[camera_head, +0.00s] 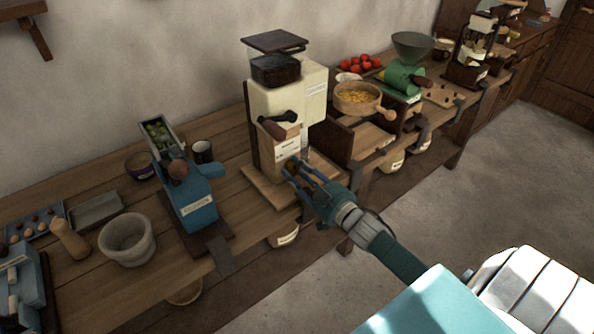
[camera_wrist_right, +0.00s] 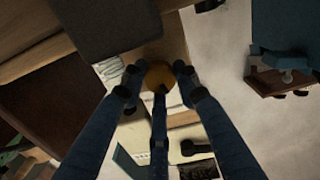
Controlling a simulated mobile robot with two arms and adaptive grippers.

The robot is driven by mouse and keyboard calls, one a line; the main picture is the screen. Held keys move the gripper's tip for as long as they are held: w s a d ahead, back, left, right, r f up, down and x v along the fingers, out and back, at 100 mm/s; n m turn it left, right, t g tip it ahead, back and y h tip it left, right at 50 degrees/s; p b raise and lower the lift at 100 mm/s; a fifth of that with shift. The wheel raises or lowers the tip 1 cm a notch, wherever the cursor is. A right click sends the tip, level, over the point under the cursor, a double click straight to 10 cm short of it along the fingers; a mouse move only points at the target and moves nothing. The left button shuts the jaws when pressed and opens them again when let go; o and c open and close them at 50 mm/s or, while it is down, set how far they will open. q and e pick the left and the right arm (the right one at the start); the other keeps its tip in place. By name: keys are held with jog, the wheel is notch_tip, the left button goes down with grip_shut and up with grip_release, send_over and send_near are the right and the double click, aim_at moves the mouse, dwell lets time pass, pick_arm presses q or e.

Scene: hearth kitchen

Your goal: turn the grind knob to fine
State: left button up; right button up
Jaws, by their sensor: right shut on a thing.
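A cream grinder (camera_head: 280,105) with a dark hopper and a wooden lower body stands on the bench. A printed label (camera_head: 288,149) is on its wooden front. My right gripper (camera_head: 296,170) is at the lower front of the grinder, just below the label. In the right wrist view its fingers (camera_wrist_right: 159,82) close around a round orange-brown knob (camera_wrist_right: 160,72). The knob has a small dark mark at its edge. The fingers hide the knob's sides, and I cannot read which setting it stands at. In the head view the knob is mostly hidden by the gripper. My left gripper is not in view.
A blue hand mill (camera_head: 196,202) and a pale mortar (camera_head: 127,240) stand left of the grinder. A round wooden sieve (camera_head: 357,97) and a green mill (camera_head: 404,78) stand to the right. The floor (camera_head: 445,170) in front of the bench is clear.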

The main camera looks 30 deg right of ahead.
jog(key=n, duration=0.2)
jog(key=r+n, duration=0.1)
jog(key=n, duration=0.2)
jog(key=shift+w+n, duration=0.1)
jog(key=shift+n, duration=0.2)
jog(key=shift+a+n, duration=0.15)
jog(key=shift+n, duration=2.05)
jog(key=shift+f, duration=0.1)
jog(key=o, duration=1.2)
jog(key=shift+a+f, duration=0.1)
jog(key=shift+a, duration=0.1)
jog(key=shift+f, duration=0.1)
jog(key=shift+d, duration=0.15)
jog(key=s, duration=1.2)
jog(key=shift+d, duration=0.35)
